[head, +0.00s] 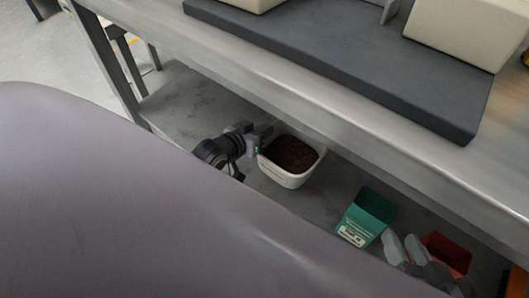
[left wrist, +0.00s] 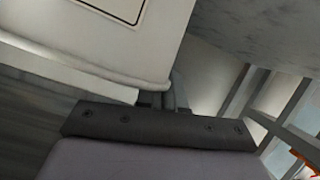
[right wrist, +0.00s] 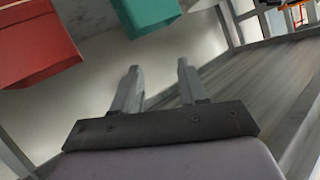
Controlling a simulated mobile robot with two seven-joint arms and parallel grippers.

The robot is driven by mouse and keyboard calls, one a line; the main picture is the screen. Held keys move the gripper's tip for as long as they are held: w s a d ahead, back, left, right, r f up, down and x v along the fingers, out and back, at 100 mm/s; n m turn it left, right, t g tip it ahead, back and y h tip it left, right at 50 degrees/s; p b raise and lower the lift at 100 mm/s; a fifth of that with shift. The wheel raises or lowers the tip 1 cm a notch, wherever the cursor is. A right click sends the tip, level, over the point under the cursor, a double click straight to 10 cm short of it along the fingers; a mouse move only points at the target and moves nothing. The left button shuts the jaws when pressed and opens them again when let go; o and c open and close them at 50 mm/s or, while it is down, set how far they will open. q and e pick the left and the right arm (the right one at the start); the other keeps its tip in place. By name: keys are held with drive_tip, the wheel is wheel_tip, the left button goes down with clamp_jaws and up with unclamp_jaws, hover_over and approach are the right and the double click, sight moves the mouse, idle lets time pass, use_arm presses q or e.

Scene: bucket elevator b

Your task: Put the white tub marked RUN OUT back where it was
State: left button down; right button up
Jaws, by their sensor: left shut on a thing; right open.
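A white tub (head: 288,178) filled with dark brown granular material is over the lower shelf in the head view. I cannot read its marking in the head view. My left gripper (head: 262,138) is shut on the tub's left rim. In the left wrist view the tub's pale wall (left wrist: 90,50) fills the upper left, with part of a framed label, and the fingers meet its edge. I cannot tell whether the tub rests on the shelf or is slightly raised. My right gripper (right wrist: 155,85) is open and empty; its fingers show at the lower right in the head view.
A green bin (head: 364,216) with a pale label stands right of the tub. A red bin (head: 447,252) is further right, near my right gripper. The lower shelf (head: 190,105) has bare room left of the tub. The bench top's metal edge (head: 290,85) overhangs the shelf.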

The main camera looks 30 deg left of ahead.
use_arm(q)
wheel_tip(320, 180, down, 7)
drive_tip(key=b, duration=0.3)
drive_tip(key=c, duration=1.3)
unclamp_jaws()
drive_tip(key=shift+o, duration=0.2)
use_arm(e)
drive_tip(key=shift+d+f+t, duration=0.1)
drive_tip(key=shift+f+t, duration=0.05)
drive_tip(key=shift+t, duration=0.35)
use_arm(q)
drive_tip(key=shift+s, duration=0.1)
